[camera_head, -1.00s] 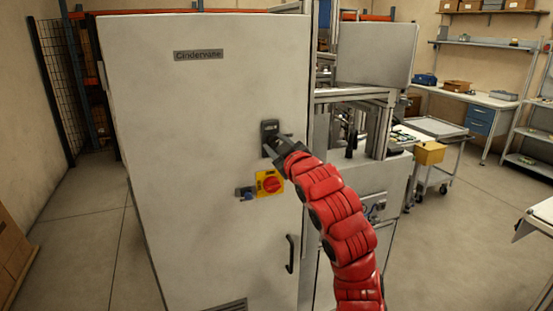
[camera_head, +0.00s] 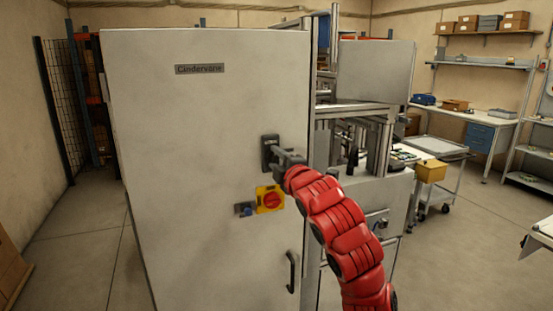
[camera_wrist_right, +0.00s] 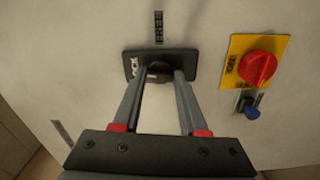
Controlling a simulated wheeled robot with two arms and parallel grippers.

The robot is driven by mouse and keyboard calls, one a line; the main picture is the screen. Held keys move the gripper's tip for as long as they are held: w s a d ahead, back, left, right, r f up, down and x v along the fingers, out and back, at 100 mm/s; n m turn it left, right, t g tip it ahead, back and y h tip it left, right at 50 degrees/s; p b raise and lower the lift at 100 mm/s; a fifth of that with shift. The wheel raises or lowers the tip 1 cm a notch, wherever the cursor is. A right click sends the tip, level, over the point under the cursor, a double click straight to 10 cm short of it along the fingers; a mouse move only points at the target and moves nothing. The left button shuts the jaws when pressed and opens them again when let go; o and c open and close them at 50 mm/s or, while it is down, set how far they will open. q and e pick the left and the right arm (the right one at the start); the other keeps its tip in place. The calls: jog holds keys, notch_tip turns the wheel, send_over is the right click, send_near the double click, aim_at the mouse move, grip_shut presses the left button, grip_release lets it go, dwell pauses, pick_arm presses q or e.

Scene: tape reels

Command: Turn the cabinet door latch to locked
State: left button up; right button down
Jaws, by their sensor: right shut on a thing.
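The cabinet door (camera_head: 210,110) is grey, with a "Cindervane" nameplate. Its latch has a dark plate (camera_head: 269,142), above the yellow switch. My right gripper (camera_head: 276,156) reaches it from the right. In the right wrist view the dark latch plate (camera_wrist_right: 133,62) carries lettering at its left that seems to read "LOCK", and a label (camera_wrist_right: 158,27) seeming to read "FREE" lies above it. The right fingertips (camera_wrist_right: 160,76) are shut on the small dark latch knob (camera_wrist_right: 158,68). The knob is mostly hidden, so I cannot tell its angle. My left gripper is not in view.
A red rotary switch (camera_wrist_right: 257,68) on a yellow plate and a blue knob (camera_wrist_right: 252,113) sit close to the latch. A dark door handle (camera_head: 292,272) is lower down. A metal frame (camera_head: 350,110) stands right of the cabinet. Open floor lies further right.

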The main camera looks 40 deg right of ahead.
jog(key=shift+n, duration=0.6)
jog(key=shift+c, duration=2.2)
grip_release()
jog(key=b+v, duration=0.9)
jog(key=v, duration=0.8)
jog(key=shift+s, duration=0.2)
